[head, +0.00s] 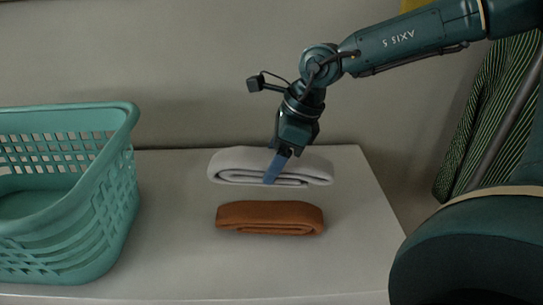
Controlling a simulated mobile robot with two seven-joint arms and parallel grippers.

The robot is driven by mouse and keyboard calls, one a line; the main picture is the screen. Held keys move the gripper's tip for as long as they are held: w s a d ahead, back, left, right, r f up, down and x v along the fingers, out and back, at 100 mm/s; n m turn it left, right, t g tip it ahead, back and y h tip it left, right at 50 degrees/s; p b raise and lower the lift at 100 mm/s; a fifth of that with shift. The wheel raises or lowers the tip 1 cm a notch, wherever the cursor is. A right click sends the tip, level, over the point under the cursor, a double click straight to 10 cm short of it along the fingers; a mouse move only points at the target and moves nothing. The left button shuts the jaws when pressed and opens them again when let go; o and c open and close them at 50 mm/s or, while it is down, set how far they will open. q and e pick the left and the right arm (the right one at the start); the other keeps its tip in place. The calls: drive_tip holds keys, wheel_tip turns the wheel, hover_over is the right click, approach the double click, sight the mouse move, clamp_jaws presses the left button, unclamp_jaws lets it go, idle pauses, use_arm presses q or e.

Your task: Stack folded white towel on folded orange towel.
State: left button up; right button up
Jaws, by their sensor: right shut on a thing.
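The folded orange towel (269,218) lies flat on the white tabletop, near its middle. The folded white towel (233,164) is just behind and above it in the picture, roughly level. My right gripper (274,169) comes down from above and is shut on the white towel near its middle; a blue finger shows against the towel's front face. The other finger is hidden. I cannot tell clearly whether the white towel is lifted or how far it is from the tabletop. My left gripper is not in view.
A green laundry basket (112,190) stands at the left of the white table (352,240). A green striped cloth (485,125) hangs at the right, past the table's edge. The tabletop right of the towels is clear.

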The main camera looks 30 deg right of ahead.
drive_tip(key=shift+a+f, duration=0.2)
drive_tip(key=shift+a, duration=0.1)
drive_tip(key=shift+f, duration=0.25)
wheel_tip(320, 180, down, 6)
drive_tip(key=b, duration=0.4)
drive_tip(key=shift+f+b, duration=0.4)
drive_tip(key=shift+b, duration=0.25)
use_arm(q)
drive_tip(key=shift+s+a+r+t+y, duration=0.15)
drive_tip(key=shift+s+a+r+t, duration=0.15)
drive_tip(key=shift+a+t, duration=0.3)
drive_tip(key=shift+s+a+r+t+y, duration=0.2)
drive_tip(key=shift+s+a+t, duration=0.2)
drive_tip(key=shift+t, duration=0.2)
use_arm(e)
drive_tip(key=shift+f, duration=0.1)
use_arm(q)
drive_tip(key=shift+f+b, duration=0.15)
drive_tip(key=shift+b, duration=0.15)
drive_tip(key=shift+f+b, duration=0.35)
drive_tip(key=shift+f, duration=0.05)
